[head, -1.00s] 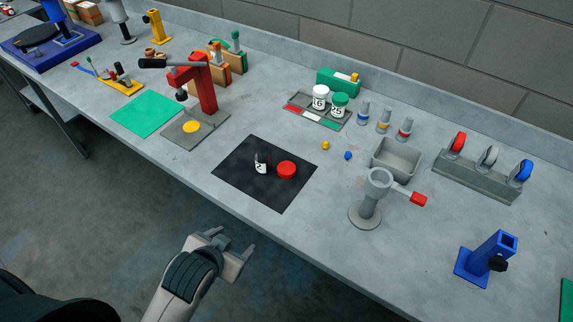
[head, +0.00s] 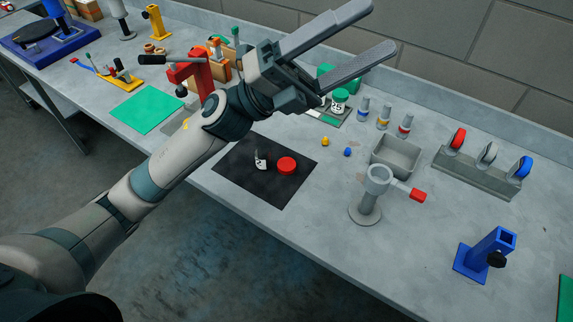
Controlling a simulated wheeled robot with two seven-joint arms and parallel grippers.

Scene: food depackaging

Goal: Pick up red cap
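The red cap (head: 287,166) lies on the black mat (head: 245,180) near the front edge of the grey table. A small white and black object (head: 260,162) stands just to its left on the same mat, apart from it. My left gripper (head: 382,25) is raised high, large in the head view, above and behind the cap. Its two fingers are spread with nothing between them. The gripper hides part of the back of the table. My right gripper is not in view.
A grey stand with a red-tipped handle (head: 370,205) and a grey bin (head: 397,165) stand right of the mat. Small yellow (head: 325,141) and blue (head: 347,152) pieces lie behind it. A red press (head: 184,73) stands to the left, partly covered by my arm.

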